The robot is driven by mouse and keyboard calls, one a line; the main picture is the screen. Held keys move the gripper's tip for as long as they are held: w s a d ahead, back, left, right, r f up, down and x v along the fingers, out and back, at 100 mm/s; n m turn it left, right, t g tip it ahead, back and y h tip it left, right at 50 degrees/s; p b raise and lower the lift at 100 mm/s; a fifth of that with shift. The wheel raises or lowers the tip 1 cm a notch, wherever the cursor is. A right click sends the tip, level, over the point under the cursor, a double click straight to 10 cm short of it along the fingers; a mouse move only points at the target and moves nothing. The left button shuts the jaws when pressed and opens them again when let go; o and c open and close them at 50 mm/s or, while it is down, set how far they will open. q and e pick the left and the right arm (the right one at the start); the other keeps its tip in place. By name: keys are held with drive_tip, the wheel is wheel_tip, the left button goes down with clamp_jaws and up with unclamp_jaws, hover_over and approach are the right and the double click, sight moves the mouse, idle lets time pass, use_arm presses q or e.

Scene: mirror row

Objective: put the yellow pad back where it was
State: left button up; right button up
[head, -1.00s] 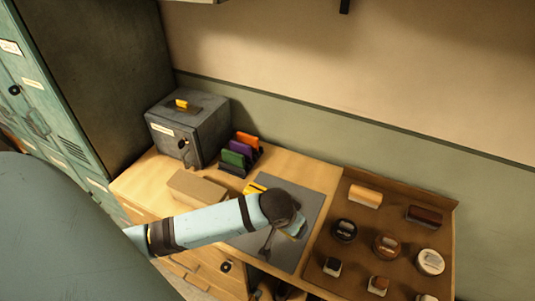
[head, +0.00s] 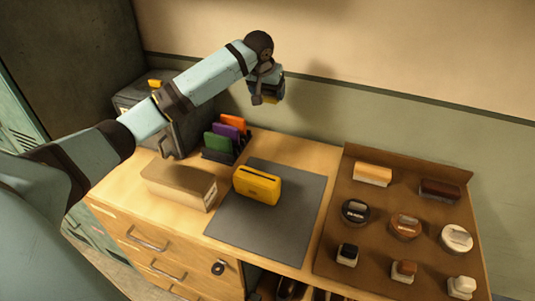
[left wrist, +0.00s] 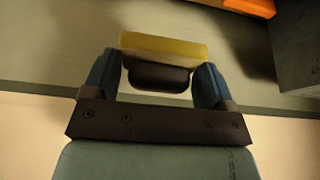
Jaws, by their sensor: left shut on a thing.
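My left gripper (head: 266,84) is raised high in front of the wall, well above the desk. It is shut on the yellow pad (head: 271,99), which shows below the fingers. In the left wrist view the pad (left wrist: 163,47) lies across the fingertips, with its dark grip between the two blue fingers. A dark rack (head: 218,157) on the desk holds a green pad (head: 217,144), a purple pad (head: 229,126) and an orange pad (head: 234,122). The held pad is apart from the rack, up and to its right. My right gripper is out of view.
A yellow slotted box (head: 257,186) stands on the grey mat (head: 290,220). A tan box (head: 180,186) is left of it. A grey safe (head: 190,128) stands behind the rack. A brown tray (head: 385,225) with brushes, tins and bottles is at the right.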

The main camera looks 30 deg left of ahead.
sight(269, 146)
use_arm(q)
wheel_tip(269, 146, down, 20)
drive_tip(key=shift+r, duration=0.15)
idle(0.3)
drive_tip(key=o, duration=0.8)
drive_tip(key=v, duration=1.2)
